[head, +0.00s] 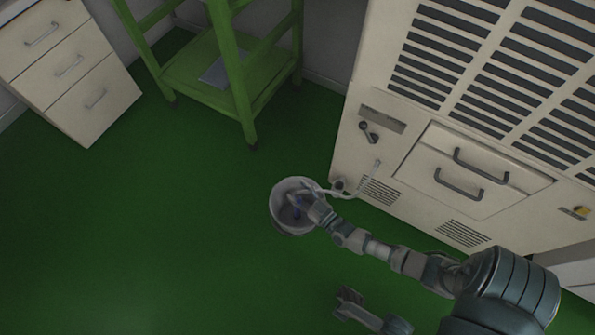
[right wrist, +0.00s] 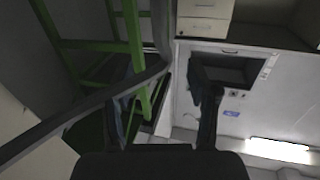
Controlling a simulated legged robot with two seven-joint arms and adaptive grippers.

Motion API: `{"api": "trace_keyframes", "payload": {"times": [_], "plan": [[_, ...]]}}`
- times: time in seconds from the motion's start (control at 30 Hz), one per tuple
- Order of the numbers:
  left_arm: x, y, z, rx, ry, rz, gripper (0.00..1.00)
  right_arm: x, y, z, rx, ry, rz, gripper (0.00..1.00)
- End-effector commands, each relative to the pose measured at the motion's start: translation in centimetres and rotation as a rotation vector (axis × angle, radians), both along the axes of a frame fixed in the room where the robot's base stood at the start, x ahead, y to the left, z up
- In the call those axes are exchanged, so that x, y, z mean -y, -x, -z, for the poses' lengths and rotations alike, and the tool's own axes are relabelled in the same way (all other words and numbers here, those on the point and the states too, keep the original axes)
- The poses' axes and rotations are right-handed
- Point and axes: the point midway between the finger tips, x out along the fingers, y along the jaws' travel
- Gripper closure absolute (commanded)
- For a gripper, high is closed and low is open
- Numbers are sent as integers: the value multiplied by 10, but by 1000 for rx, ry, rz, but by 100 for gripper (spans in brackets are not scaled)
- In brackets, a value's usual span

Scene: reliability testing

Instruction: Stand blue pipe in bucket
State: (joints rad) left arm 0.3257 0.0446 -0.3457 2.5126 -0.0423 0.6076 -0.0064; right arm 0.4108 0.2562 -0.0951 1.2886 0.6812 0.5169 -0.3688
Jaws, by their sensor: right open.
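A pale round bucket (head: 274,214) stands on the green floor near the middle of the head view. A small dark-blue patch (head: 297,213) shows inside it, apparently the blue pipe; its tilt and full length cannot be made out. My right gripper (head: 298,200) is over the bucket's mouth, reaching in from the right side. In the right wrist view its two dark fingers (right wrist: 163,110) are spread apart, with nothing seen held between them. My left gripper (head: 348,299) shows low in the head view, apart from the bucket; its jaws are too small to read.
A large cream cabinet (head: 400,190) with vents and handles stands right of the bucket, with a pale hose (head: 365,183) near the bucket. A green stand (head: 205,88) and a drawer unit (head: 75,75) are at the back left. The floor at left is clear.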

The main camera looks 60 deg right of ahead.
Motion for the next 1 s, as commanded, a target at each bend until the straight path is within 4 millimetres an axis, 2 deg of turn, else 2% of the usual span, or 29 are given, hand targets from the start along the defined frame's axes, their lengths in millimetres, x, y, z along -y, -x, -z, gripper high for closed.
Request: {"api": "trace_keyframes", "payload": {"times": [0.3, 0.5, 0.7, 1.0], "plan": [[0, 0, 0, 0, 0, 0, 60, -12, 66, 2, -5, -1, 1, 41], [0, 0, 0, -1, 0, 0, 60, -19, 99, 2, -3, -1, 0, 41], [0, 0, 0, 0, 0, 0, 60, -21, 112, 1, -1, 0, 0, 41], [0, -4, 2, -4, 0, 0, 60, -21, 112, 2, -1, 0, 0, 41]]}}
